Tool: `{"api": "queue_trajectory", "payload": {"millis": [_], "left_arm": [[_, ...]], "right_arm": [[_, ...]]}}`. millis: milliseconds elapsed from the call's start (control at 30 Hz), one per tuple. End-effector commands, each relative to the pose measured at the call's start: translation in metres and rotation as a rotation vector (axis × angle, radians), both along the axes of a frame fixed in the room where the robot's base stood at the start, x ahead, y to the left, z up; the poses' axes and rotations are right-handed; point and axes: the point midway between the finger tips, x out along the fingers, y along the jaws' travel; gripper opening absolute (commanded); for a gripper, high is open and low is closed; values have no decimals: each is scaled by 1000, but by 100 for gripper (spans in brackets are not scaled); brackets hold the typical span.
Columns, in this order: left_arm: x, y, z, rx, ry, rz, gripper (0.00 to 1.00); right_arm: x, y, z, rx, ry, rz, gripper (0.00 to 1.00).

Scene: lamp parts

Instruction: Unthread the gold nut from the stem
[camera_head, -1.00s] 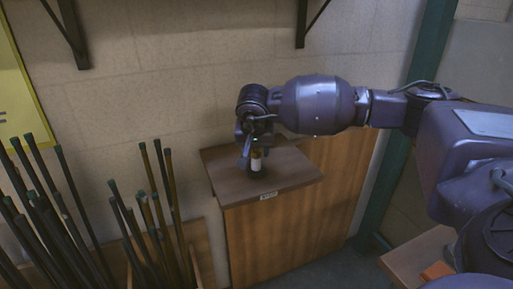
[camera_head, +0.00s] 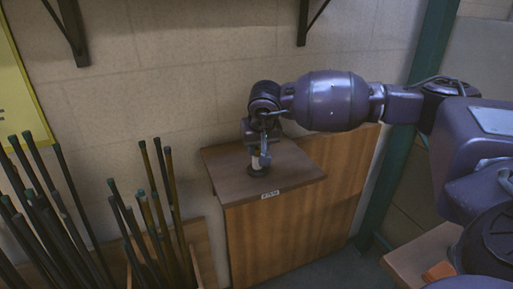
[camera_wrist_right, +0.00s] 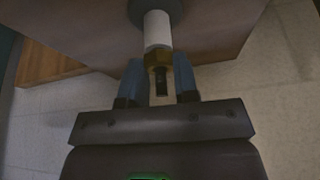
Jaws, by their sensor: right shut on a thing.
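The gold nut (camera_wrist_right: 157,60) sits around the stem, just past the end of its white part, in the right wrist view. The stem (camera_wrist_right: 157,30) rises from a dark round base (camera_wrist_right: 148,8), and its dark tip sticks out beyond the nut. My right gripper (camera_wrist_right: 160,74) is shut on the nut, with one blue finger on each side. In the head view the right gripper (camera_head: 262,157) is over the upper end of the stem and hides the nut. The base (camera_head: 257,171) stands on the wooden cabinet top. My left gripper is out of view.
The cabinet top (camera_head: 295,177) is otherwise bare and stands against a block wall (camera_head: 200,75). Several dark rods (camera_head: 160,215) stand upright to the left of the cabinet. Black shelf brackets (camera_head: 303,22) are on the wall above. A wooden surface (camera_head: 410,258) lies at lower right.

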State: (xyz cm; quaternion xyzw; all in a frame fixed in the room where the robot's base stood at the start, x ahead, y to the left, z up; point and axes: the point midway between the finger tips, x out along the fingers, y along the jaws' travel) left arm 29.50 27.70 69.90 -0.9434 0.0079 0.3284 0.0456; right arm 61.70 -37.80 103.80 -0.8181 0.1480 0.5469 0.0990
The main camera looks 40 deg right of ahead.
Motion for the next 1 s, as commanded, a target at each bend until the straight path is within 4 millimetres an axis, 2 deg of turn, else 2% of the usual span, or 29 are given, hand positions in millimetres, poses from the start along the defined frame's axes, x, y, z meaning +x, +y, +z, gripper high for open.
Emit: {"api": "queue_trajectory", "payload": {"millis": [233,700,1000], "left_arm": [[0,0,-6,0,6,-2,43],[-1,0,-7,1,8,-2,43],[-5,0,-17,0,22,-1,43]], "right_arm": [[0,-2,-1,0,0,204,0],[0,-2,1,-1,-1,267,0],[0,-3,0,1,1,491,0]]}}
